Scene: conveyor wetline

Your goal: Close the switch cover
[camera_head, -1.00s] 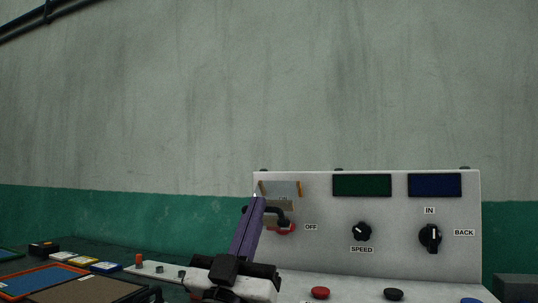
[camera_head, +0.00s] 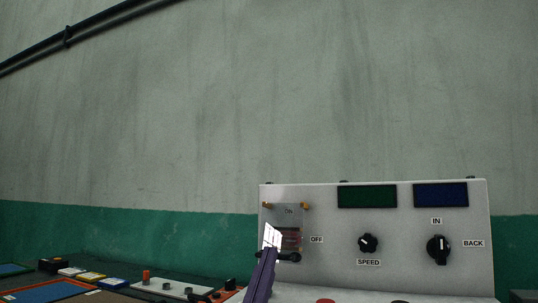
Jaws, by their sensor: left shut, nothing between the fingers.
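The switch cover (camera_head: 287,220) is a clear panel hanging from two orange hinges at the upper left of the grey control panel (camera_head: 340,225). It hangs down over the switch area, and the ON label shows through it. I cannot tell whether it lies fully flush. A bright glare marks its lower left. The switch (camera_head: 291,257) has a black handle at the bottom, with red behind it, left of the OFF label. My left gripper (camera_head: 267,254) has purple fingers, shut and empty, in front of the cover's lower left; contact is unclear. My right gripper is out of view.
The panel also carries a SPEED knob (camera_head: 368,243), an IN/BACK knob (camera_head: 438,249), a green display (camera_head: 367,196) and a blue display (camera_head: 440,195). Coloured trays and small boxes (camera_head: 89,277) lie at lower left. Space above the panel is clear.

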